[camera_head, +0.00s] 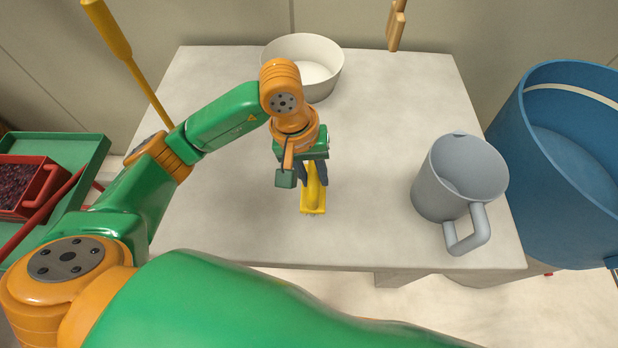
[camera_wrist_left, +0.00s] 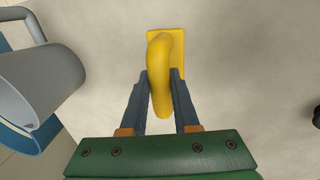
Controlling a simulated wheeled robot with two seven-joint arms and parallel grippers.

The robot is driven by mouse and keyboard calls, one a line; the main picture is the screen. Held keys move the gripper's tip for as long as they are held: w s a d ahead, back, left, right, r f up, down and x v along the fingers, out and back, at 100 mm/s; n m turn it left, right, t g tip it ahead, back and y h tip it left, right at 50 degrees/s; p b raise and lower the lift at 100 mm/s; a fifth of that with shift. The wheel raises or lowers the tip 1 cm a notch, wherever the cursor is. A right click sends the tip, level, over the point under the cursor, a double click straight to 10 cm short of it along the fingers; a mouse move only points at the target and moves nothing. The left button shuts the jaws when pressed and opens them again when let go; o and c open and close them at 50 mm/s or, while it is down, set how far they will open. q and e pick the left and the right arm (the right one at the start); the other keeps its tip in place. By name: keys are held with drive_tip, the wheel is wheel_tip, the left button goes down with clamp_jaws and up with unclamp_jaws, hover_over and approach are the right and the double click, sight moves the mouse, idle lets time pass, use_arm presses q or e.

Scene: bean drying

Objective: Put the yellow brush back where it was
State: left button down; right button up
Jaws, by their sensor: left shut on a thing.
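The yellow brush (camera_head: 313,200) is at the middle of the grey table (camera_head: 375,130). My left gripper (camera_head: 312,180) is shut on it from above. In the left wrist view the brush (camera_wrist_left: 160,60) has a curved yellow handle between the two dark fingers of the left gripper (camera_wrist_left: 160,90). Its flat yellow block points away from the gripper. I cannot tell whether the brush touches the table or hangs just above it. My right gripper is not in view.
A grey jug (camera_head: 440,185) stands right of the brush, and a white bowl (camera_head: 325,58) stands at the back. A blue tub (camera_head: 540,140) is beyond the table's right edge. A green tray (camera_head: 88,150) with a red container (camera_head: 45,190) is at the left. Table around the brush is clear.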

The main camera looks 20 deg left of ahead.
use_arm(q)
drive_tip(key=f, duration=0.1)
drive_tip(key=f+p, duration=0.1)
drive_tip(key=f, duration=0.1)
drive_tip(key=shift+a+f+p, duration=0.35)
drive_tip(key=shift+f, duration=0.25)
drive_tip(key=shift+f+b, duration=0.2)
drive_tip(key=shift+b, duration=0.15)
drive_tip(key=c, duration=0.7)
unclamp_jaws()
drive_tip(key=shift+o, duration=0.2)
drive_tip(key=shift+r, duration=0.1)
